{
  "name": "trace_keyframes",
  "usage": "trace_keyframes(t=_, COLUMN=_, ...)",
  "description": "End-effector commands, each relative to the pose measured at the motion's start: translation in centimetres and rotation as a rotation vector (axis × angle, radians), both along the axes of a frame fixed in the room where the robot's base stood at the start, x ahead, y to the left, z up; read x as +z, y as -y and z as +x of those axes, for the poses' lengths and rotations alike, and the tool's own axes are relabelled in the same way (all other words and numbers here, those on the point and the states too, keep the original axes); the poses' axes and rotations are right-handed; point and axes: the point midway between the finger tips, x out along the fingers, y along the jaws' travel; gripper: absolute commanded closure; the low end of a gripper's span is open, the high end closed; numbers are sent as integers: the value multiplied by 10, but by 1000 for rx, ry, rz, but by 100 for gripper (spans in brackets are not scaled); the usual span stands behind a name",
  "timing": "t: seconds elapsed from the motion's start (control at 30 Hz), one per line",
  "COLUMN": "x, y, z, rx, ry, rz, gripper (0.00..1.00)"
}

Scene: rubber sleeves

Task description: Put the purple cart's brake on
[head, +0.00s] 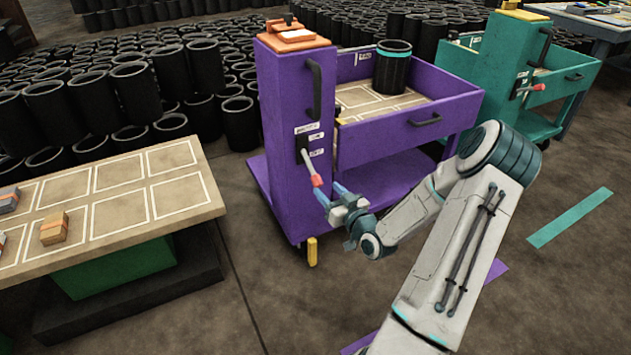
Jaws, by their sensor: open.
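The purple cart (277,95) stands in the middle of the head view, with a tall column and an open tray. A lever (308,163) with a red-pink tip sits on the column's front, beside small white labels, and slants down to the right. A yellow piece (312,251) is at the cart's lower front corner. My gripper (330,190) is open, its bluish fingers close to the lever's red tip. Whether they touch it I cannot tell. A black sleeve (391,72) with a teal band stands upright in the cart's tray.
A teal cart (497,62) stands behind at the right. A table (110,205) with marked squares and small blocks is at the left. Many black sleeves (92,103) crowd the floor behind. Floor strips, one teal (570,217), lie at the right.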

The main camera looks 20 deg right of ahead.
Motion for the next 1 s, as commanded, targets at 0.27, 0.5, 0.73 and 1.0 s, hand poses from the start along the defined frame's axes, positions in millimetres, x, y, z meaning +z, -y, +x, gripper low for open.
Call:
trace_keyframes(t=0.27, x=-2, y=-7, z=54, rx=2, ry=1, rz=-1, gripper=52)
trace_keyframes(t=0.5, x=-1, y=-9, z=74, rx=0, ry=0, rz=0, gripper=52)
trace_keyframes(t=0.73, x=0, y=-9, z=76, rx=0, ry=-1, rz=0, gripper=52)
trace_keyframes(t=1.0, x=0, y=-9, z=76, rx=0, ry=-1, rz=0, gripper=100)
